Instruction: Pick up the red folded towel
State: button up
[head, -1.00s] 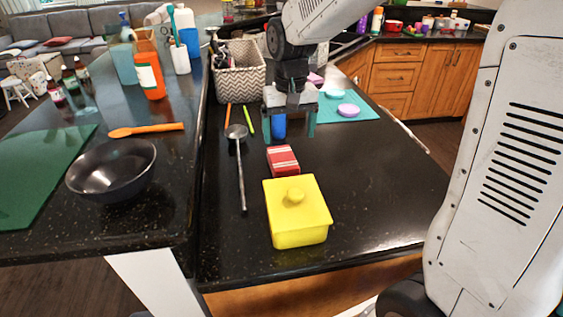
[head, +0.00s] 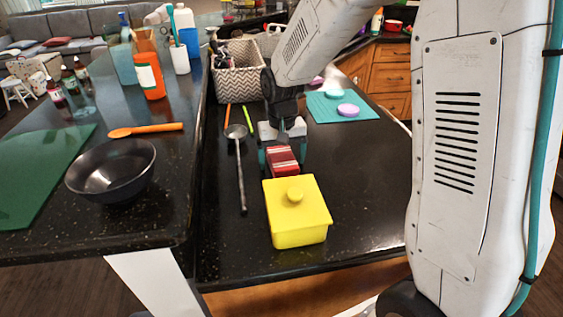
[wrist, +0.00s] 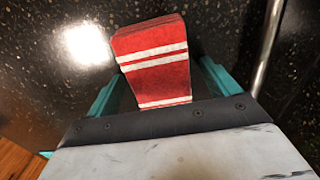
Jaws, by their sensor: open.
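The red folded towel (head: 283,160) with white stripes lies on the black counter, just behind the yellow lidded box. It also shows in the wrist view (wrist: 155,62), where its near end is hidden by my gripper's body. My gripper (head: 284,163) is low over the towel and open. In the wrist view its teal fingers (wrist: 160,85) stand on either side of the towel, with a gap visible on the right side.
The yellow box (head: 297,212) stands right in front of the towel. A metal ladle (head: 240,170) lies to the left. A patterned basket (head: 238,75) stands behind. A teal mat (head: 340,112) with small round items lies at the back right. Counter to the right is clear.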

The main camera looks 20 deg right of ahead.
aim_at(282, 156)
jog(key=shift+c, duration=0.4)
jog(key=c, duration=1)
jog(key=shift+r, duration=0.1)
jog(key=shift+r, duration=0.55)
notch_tip(282, 156, up, 2)
jog(key=shift+r, duration=0.1)
jog(key=s+d, duration=0.3)
jog(key=d, duration=0.1)
jog(key=s+d+r, duration=0.1)
jog(key=s+d, duration=0.2)
jog(key=d, duration=0.1)
jog(key=s+d, duration=0.3)
jog(key=d, duration=0.2)
jog(key=shift+s+r, duration=0.1)
jog(key=shift+r, duration=0.2)
